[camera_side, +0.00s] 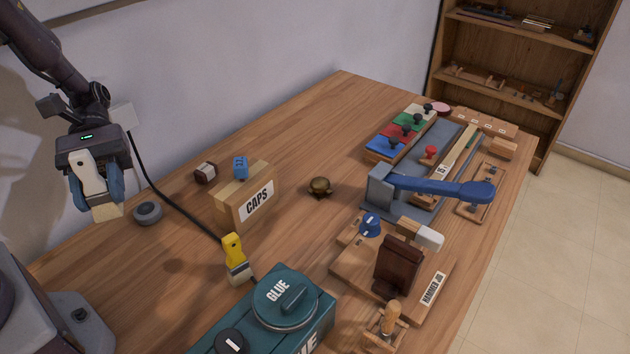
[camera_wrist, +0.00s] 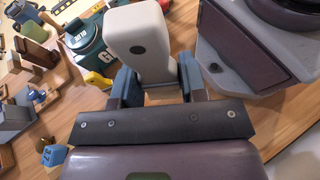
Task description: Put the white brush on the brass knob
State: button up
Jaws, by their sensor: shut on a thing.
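My gripper (camera_side: 97,190) is at the left in the side view, raised above the table. It is shut on the white brush (camera_side: 86,172), which hangs with its pale bristles pointing down. In the wrist view the brush's white handle (camera_wrist: 140,42) stands between the two blue fingers of my gripper (camera_wrist: 155,82). The brass knob (camera_side: 320,186) sits on the table near the middle, right of the CAPS box and well away from my gripper.
A CAPS box (camera_side: 244,197) with a blue piece on top stands between my gripper and the knob. A yellow brush (camera_side: 235,250) and a green GLUE box (camera_side: 284,300) are nearer the front. A blue-handled lever press (camera_side: 430,188) stands right. Table beyond the knob is clear.

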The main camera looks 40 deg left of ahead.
jog(key=w+a+f+m+g+y, duration=0.15)
jog(key=a+m+y, duration=0.25)
jog(key=m+y, duration=0.6)
jog(key=w+a+m+g+y, duration=0.1)
jog(key=a+m+g+y, duration=0.3)
jog(key=m+y, duration=0.6)
jog(key=w+d+r+m+t+y, duration=0.2)
jog(key=w+m+t+y, duration=0.3)
jog(key=w+m+t, duration=0.75)
jog(key=w+d+r+m+t+h, duration=0.2)
jog(key=w+d+m+t, duration=0.25)
jog(key=t, duration=0.25)
jog(key=m+t+h, duration=0.5)
jog(key=m+h, duration=0.1)
jog(key=m, duration=0.1)
send_over(320, 183)
jog(key=f, duration=1.2)
jog(key=shift+s+f, duration=0.25)
jog(key=shift+f, duration=0.15)
jog(key=shift+w+f, duration=0.2)
jog(key=shift+f, duration=1.5)
